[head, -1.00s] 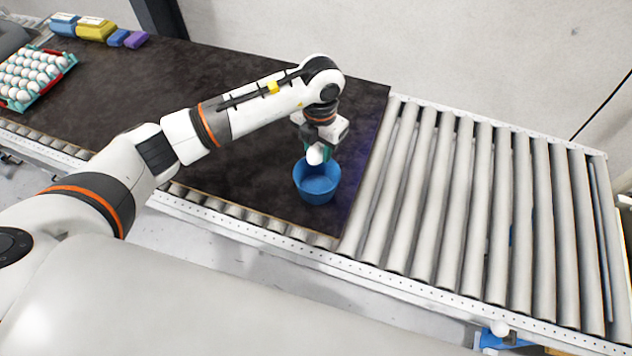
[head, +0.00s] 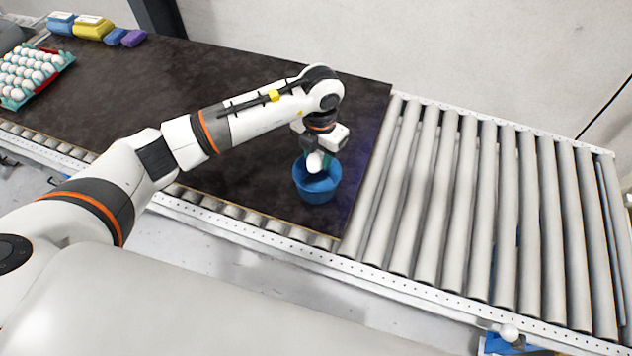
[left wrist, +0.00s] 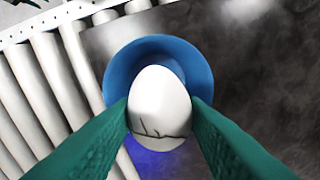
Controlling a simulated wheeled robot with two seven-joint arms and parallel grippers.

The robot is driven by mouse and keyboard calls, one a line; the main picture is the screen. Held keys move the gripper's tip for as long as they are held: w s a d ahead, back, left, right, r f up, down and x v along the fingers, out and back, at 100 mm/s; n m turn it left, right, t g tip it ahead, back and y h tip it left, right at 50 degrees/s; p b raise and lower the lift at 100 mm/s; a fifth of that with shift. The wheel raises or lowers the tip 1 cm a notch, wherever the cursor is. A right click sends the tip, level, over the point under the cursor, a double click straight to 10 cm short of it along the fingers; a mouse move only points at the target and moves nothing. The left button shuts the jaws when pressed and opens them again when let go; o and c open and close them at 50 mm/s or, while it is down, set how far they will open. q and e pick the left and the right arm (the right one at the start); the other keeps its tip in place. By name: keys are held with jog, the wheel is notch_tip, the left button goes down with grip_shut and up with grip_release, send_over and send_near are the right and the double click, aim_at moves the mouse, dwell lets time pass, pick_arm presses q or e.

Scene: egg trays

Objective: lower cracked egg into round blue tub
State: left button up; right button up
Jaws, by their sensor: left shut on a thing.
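The white egg (left wrist: 160,102) has dark crack lines across its lower part in the left wrist view. My left gripper (left wrist: 161,110) has its green fingers shut on the egg, one on each side. In the head view, the egg (head: 315,163) is held at the mouth of the round blue tub (head: 318,187), in front of its far rim. In the left wrist view, the tub (left wrist: 118,68) lies right behind the egg, which hides much of its inside. Whether the egg touches the tub cannot be told. My right gripper is not in view.
The tub stands on a dark board (head: 200,95) near its right edge. A roller conveyor (head: 480,210) lies to the right. A tray of eggs (head: 62,66) and yellow (head: 92,28), blue and purple cartons are far left. The board's middle is clear.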

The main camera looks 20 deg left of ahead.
pick_arm(q)
jog(key=b, duration=0.5)
send_over(317, 187)
jog(key=shift+d+f, duration=0.1)
jog(key=shift+f, duration=2.9)
jog(key=shift+f+b, duration=1.35)
jog(key=shift+f, duration=0.35)
jog(key=o, duration=0.7)
jog(key=shift+r, duration=0.1)
jog(key=shift+r+p, duration=2.45)
jog(key=shift+r, duration=1.3)
jog(key=shift+r+p, duration=1.9)
jog(key=shift+r, duration=1.3)
